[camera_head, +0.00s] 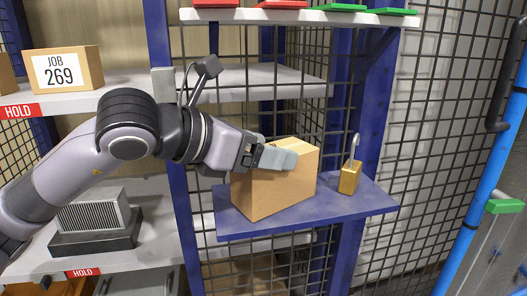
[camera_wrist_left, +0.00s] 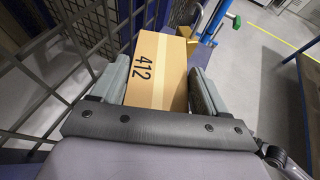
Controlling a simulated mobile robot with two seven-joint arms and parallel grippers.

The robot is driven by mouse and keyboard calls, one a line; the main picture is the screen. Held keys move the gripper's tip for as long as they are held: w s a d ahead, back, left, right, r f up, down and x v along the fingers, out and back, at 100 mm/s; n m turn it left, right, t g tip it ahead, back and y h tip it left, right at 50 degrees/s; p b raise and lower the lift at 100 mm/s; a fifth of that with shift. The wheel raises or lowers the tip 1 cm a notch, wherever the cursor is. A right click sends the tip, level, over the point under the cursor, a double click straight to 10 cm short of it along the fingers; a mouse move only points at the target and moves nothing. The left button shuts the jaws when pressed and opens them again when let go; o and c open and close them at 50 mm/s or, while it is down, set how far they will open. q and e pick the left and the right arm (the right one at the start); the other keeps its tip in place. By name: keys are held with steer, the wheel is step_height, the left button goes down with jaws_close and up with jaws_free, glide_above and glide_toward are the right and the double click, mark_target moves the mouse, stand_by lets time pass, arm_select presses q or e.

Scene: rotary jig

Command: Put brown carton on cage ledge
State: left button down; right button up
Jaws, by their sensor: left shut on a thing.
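The brown carton (camera_head: 275,190) is at the blue cage ledge (camera_head: 350,206), its lower edges over the left part of the ledge. I cannot tell whether its whole base touches the ledge. In the left wrist view the carton (camera_wrist_left: 159,75), marked 412, lies between both fingers. My left gripper (camera_head: 276,157) is shut on the carton near its top, coming from the left. In the wrist view the left gripper (camera_wrist_left: 158,88) has a finger on each side of it. The carton's underside is hidden. My right gripper is not in view.
A brass padlock (camera_head: 350,177) stands on the ledge right of the carton. Wire mesh (camera_head: 425,130) is behind. A carton labelled JOB 269 (camera_head: 64,70) sits on the left shelf (camera_head: 75,100). A shelf above (camera_head: 290,17) holds red and green pieces. A blue pole (camera_head: 490,170) stands at right.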

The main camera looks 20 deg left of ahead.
arm_select(q)
steer(key=shift+r, duration=0.1)
steer(key=shift+c, duration=1.8)
jaws_free()
steer(key=o, duration=0.4)
steer(key=shift+c, duration=0.2)
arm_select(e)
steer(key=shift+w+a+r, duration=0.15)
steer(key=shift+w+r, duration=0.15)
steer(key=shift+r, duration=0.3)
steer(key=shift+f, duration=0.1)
arm_select(q)
steer(key=v, duration=1.2)
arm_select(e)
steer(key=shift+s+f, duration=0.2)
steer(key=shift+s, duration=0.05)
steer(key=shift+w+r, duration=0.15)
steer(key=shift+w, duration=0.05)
